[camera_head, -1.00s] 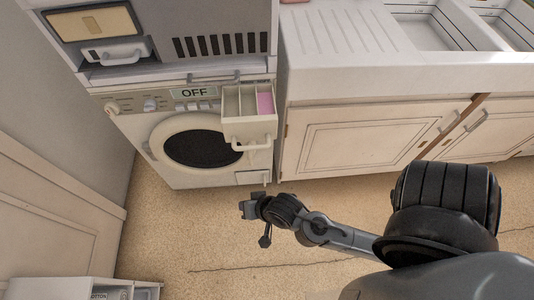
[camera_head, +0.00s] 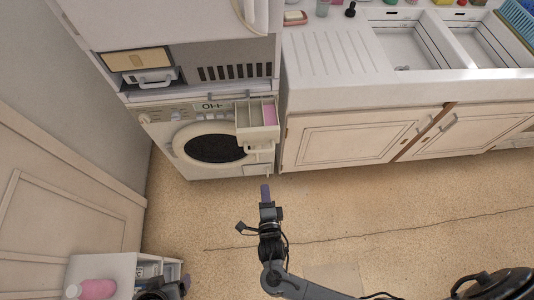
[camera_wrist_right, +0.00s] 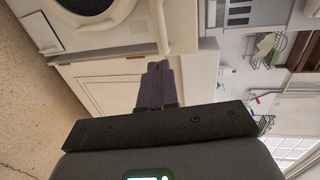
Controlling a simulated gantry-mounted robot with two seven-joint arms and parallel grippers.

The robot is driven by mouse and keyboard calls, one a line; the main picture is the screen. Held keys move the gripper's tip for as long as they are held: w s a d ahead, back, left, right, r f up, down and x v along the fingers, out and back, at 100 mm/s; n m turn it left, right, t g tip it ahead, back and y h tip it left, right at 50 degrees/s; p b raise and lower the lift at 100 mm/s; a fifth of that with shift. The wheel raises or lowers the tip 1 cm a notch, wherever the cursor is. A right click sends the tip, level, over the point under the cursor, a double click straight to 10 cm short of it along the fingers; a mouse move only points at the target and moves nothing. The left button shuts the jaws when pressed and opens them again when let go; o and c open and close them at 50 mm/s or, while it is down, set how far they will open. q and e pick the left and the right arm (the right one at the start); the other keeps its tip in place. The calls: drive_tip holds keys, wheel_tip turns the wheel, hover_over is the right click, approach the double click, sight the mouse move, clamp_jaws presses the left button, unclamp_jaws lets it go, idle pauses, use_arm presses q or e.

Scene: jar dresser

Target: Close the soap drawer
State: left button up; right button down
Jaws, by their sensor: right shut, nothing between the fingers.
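The soap drawer (camera_head: 257,134) is pulled out at the upper right of the white washing machine (camera_head: 172,148). It is a pale open box with compartments, one of them pink, and a handle on its front. My right gripper (camera_head: 265,193) is in front of and below the drawer in the head view, pointing toward it and apart from it. Its two purple fingers (camera_wrist_right: 157,84) are together and empty in the right wrist view. The pale drawer (camera_wrist_right: 180,25) shows beyond the fingertips there, partly cut off by the frame. My left gripper cannot be made out.
A white cabinet and sink counter (camera_head: 345,85) stands right of the washer. A grey wall and panelled door (camera_head: 65,205) are at left. A pink bottle (camera_head: 97,289) is on a low white unit at bottom left. The floor (camera_head: 400,200) before the washer is clear.

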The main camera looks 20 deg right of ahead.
drive_tip(key=b+x, duration=0.1)
drive_tip(key=x, duration=1.3)
drive_tip(key=shift+r+b, duration=0.2)
drive_tip(key=shift+b, duration=0.15)
drive_tip(key=shift+w+a, duration=0.1)
